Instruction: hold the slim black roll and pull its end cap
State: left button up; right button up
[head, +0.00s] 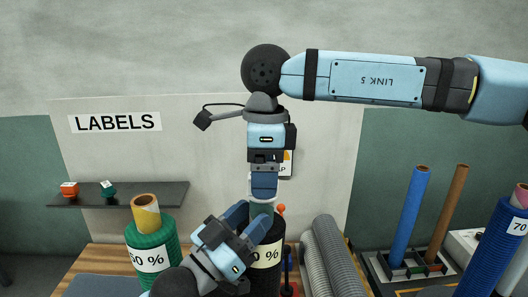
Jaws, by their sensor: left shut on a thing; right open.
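The slim black roll (271,256) stands upright on the table with a white label ending in "0 %", its left side hidden by my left gripper. My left gripper (248,221) is shut on the black roll near its top. A grey-green piece (262,209) shows at the roll's top end; it looks like the end cap, but I cannot tell it from the core. My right gripper (263,196) points straight down just above this piece, open. Its fingers overlap in view, so contact is unclear.
A green roll (153,240) stands just left. Grey ribbed rolls (333,258) lie to the right. A rack (425,270) holds a blue tube (411,217) and a brown tube (447,217). A blue roll (490,250) stands far right. A shelf (120,194) is on the wall.

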jog(key=shift+f, duration=0.55)
grip_shut()
